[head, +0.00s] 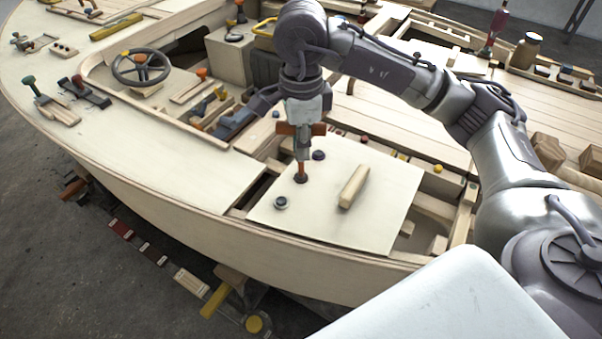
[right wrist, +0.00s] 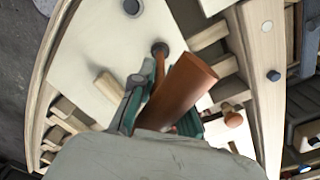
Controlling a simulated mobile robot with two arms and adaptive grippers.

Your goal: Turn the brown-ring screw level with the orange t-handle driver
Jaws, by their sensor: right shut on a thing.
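My right gripper (head: 303,132) is above the pale hatch panel (head: 385,215) and shut on the orange t-handle driver (head: 302,158). In the right wrist view the driver's thick orange handle (right wrist: 182,88) sits between my green fingers (right wrist: 155,112). The driver points down, and its tip meets the panel at the brown-ring screw (head: 301,178); the tip hides most of this screw, so its level cannot be told. A grey-ring screw (head: 280,202) is nearer the hull edge, and a dark purple screw (head: 319,155) is on the far side. My left gripper is not in view.
A wooden block handle (head: 353,187) stands on the panel, right of the driver. Open framed gaps (head: 430,207) lie to the panel's right. A steering wheel (head: 140,67) and loose tools are on the deck at left. A jar (head: 525,50) stands far right.

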